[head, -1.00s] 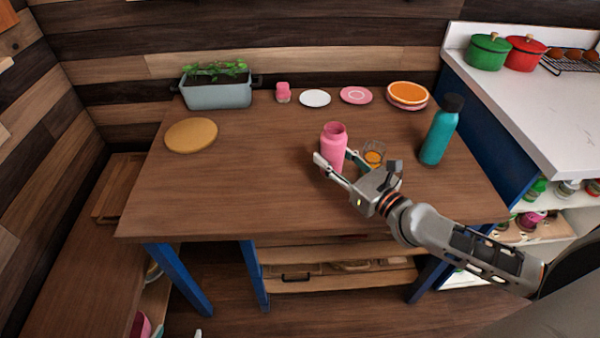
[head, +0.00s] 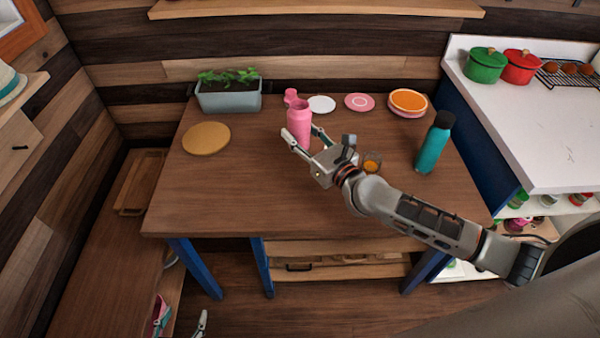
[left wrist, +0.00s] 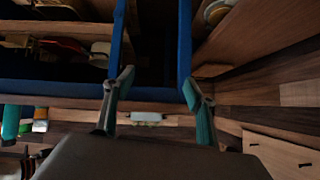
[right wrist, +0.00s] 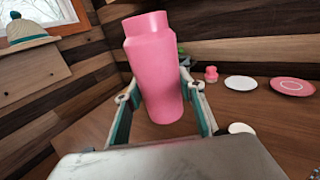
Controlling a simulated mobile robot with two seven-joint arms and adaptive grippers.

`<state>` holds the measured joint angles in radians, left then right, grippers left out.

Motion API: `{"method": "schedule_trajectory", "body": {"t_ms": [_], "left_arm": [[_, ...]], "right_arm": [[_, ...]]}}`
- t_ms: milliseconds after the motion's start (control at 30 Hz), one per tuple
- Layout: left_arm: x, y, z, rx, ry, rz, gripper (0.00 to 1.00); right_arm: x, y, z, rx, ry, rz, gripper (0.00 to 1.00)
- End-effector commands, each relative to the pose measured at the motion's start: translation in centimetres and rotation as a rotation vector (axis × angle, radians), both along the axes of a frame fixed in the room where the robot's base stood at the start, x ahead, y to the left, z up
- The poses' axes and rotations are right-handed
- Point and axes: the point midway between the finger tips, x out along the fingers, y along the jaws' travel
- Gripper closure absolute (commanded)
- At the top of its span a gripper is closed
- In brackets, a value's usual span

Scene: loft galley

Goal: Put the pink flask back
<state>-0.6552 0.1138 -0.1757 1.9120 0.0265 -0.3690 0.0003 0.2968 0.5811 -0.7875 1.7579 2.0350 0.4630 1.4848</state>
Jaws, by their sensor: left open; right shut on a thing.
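The pink flask (head: 299,118) is between the fingers of my right gripper (head: 302,133), over the back middle of the wooden table. The gripper is shut on its body. In the right wrist view the flask (right wrist: 157,70) stands roughly upright, leaning slightly, with its narrower neck at the top. I cannot tell whether its base touches the table. My left gripper (left wrist: 155,88) is open and empty, low in front of the table; the left wrist view shows blue table legs beyond its fingers.
The front left is clear.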

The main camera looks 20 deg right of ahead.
Motion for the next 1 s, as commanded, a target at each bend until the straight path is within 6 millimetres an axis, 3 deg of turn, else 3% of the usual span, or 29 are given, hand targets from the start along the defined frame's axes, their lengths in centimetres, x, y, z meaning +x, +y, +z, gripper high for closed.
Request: {"method": "schedule_trajectory", "body": {"t_ms": [33, 167, 400, 633, 800, 1000], "left_arm": [[0.0, 0.0, 0.0, 0.000, 0.000, 0.000, 0.45], [0.1, -0.1, -0.4, -0.001, -0.006, -0.002, 0.45], [0.5, -0.2, 0.1, 0.004, -0.020, -0.019, 0.45], [0.9, -0.5, 0.6, 0.000, -0.034, -0.023, 0.45], [1.1, -1.5, -1.8, -0.017, -0.045, -0.033, 0.45], [1.1, -2.2, -2.6, -0.026, -0.049, -0.042, 0.45]], "right_arm": [[-0.1, 0.0, -1.5, 0.001, 0.007, -0.002, 0.88], [-0.1, 0.0, -4.2, 0.000, 0.004, -0.002, 0.88], [0.3, 0.9, -4.4, 0.018, -0.023, 0.010, 0.88], [-0.2, 0.0, -7.3, 0.006, 0.009, -0.004, 0.88], [-0.1, 0.0, -10.0, -0.001, 0.003, 0.001, 0.88], [0.0, 0.0, -11.2, 0.000, 0.001, 0.001, 0.88]]}}
